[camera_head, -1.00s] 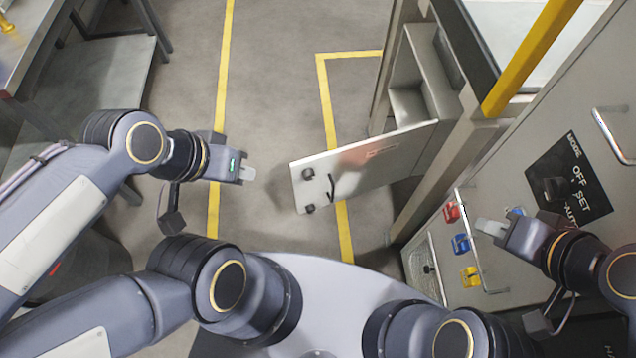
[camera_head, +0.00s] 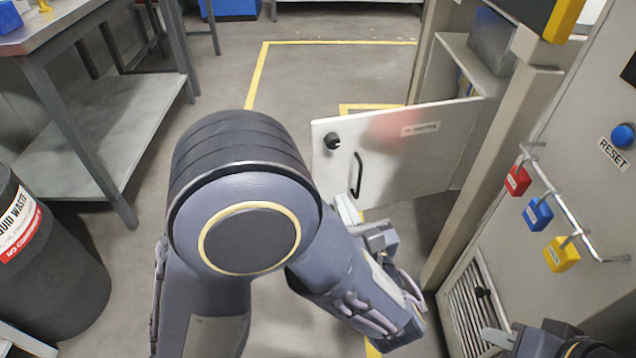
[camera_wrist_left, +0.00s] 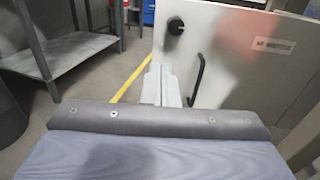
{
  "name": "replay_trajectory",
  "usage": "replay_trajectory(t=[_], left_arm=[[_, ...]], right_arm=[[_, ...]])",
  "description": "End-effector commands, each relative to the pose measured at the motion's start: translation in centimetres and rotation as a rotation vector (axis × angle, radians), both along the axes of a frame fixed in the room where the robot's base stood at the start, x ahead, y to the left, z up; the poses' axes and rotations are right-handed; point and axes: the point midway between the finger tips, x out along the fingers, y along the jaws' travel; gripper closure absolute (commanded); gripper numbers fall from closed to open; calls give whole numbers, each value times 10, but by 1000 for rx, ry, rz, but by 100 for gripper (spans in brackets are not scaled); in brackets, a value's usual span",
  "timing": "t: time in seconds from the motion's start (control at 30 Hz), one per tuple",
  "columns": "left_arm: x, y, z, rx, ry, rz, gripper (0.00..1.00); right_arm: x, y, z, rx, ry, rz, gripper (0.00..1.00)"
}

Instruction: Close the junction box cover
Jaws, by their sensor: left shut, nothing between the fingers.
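The junction box cover (camera_head: 410,150) is a pale flat panel standing open, swung out to the left from the cabinet. It carries a black knob (camera_head: 332,142) and a black bar handle (camera_head: 357,175) near its free edge. The cover also fills the right of the left wrist view (camera_wrist_left: 245,60). My left gripper (camera_head: 346,205) is shut and empty, low by the free edge, just below the handle; in the left wrist view its fingers (camera_wrist_left: 161,80) overlap the cover's edge. I cannot tell whether they touch it. My right gripper (camera_head: 497,338) is partly cut off at the lower right.
The open cabinet (camera_head: 470,55) shows a shelf behind the cover. A control panel with red, blue and yellow padlocks (camera_head: 538,212) stands at right. A dark waste drum (camera_head: 45,270) and a metal table (camera_head: 95,130) stand left. Floor beyond the cover is clear.

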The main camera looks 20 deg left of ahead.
Motion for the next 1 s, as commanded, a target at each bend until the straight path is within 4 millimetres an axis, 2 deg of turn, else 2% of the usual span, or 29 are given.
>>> replay_trajectory(t=[0.17,0.5,0.7,0.83,1.0], left_arm=[[14,7,-1,4,-5,-3,100],[76,44,-2,1,-4,0,100],[104,61,-2,3,-3,-2,100],[115,67,-1,3,-3,-4,100],[120,69,1,4,-2,-5,100]], right_arm=[[0,0,-5,0,-1,0,76],[0,0,-24,0,0,0,76],[0,0,-35,0,0,0,76],[0,0,-38,0,0,0,76],[0,0,-39,0,0,0,76]])
